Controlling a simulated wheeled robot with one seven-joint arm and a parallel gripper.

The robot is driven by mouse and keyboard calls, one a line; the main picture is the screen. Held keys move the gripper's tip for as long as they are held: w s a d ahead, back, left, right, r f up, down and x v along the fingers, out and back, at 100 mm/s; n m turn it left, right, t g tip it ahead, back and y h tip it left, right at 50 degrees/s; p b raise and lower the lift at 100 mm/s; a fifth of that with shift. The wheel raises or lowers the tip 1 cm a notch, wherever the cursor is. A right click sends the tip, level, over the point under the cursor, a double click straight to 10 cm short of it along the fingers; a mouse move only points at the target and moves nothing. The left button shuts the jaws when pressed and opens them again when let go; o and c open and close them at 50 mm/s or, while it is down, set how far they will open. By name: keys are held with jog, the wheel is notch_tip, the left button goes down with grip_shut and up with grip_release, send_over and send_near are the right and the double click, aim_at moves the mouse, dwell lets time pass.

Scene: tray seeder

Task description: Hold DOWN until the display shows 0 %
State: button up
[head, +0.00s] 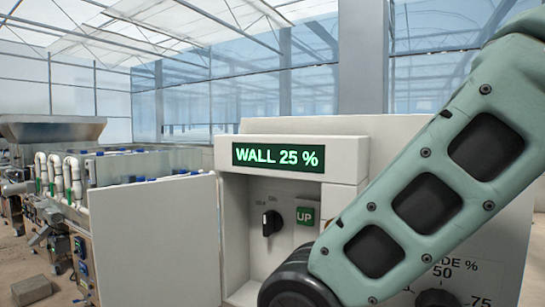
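The display (279,156) on top of the control box reads "WALL 25 %" in green letters. No DOWN button shows; the panel below UP is covered by my arm (425,200). My arm crosses the right side of the head view, its lower end in front of the box. My gripper is not in view, so I cannot see what it touches.
A black rotary switch (271,223) marked OFF and ON is left of UP. The box's white door (155,243) stands open to the left. A dial (437,298) with a percent scale is partly hidden at lower right. Seeder machinery (60,175) stands at left.

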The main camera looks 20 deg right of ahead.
grip_shut()
dwell(1.4)
